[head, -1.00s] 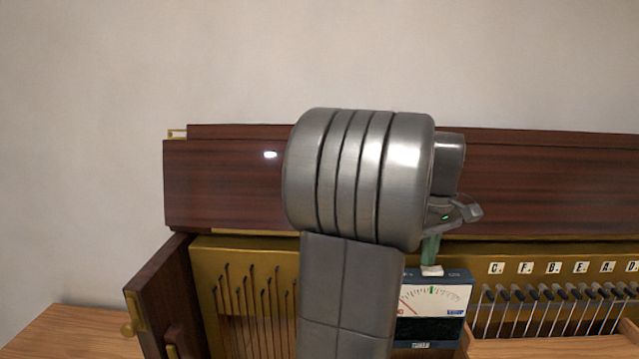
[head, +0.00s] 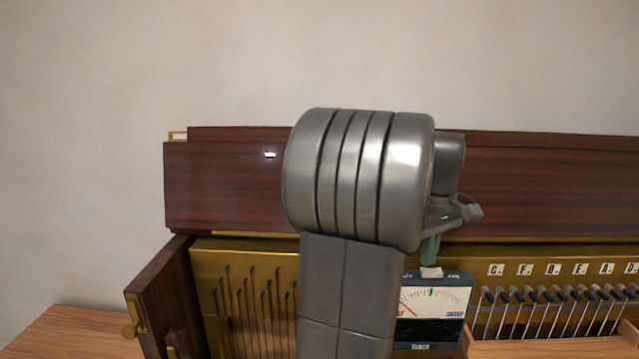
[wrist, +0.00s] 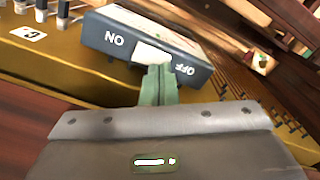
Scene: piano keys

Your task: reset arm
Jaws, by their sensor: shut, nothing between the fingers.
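A dark blue tuner box (head: 462,292) with a needle dial (head: 431,302) stands in the piano, right of my arm in the head view. On its top is a white rocker switch (head: 431,272). In the wrist view the box (wrist: 104,36) shows the words ON and OFF, with the switch (wrist: 150,54) between them. My gripper (head: 430,262) has green fingers, pressed together and empty, just above the switch. The fingers (wrist: 158,68) overlap the switch's edge in the wrist view, so any contact there is unclear. My arm hides part of the box's left side.
The open piano has a dark wood panel (head: 560,180) behind and a gold frame (head: 225,262) with strings. Tuning pins with lettered tags (head: 525,268) stand right of the box. A wooden side piece (head: 160,290) stands at left. The space above the panel is clear.

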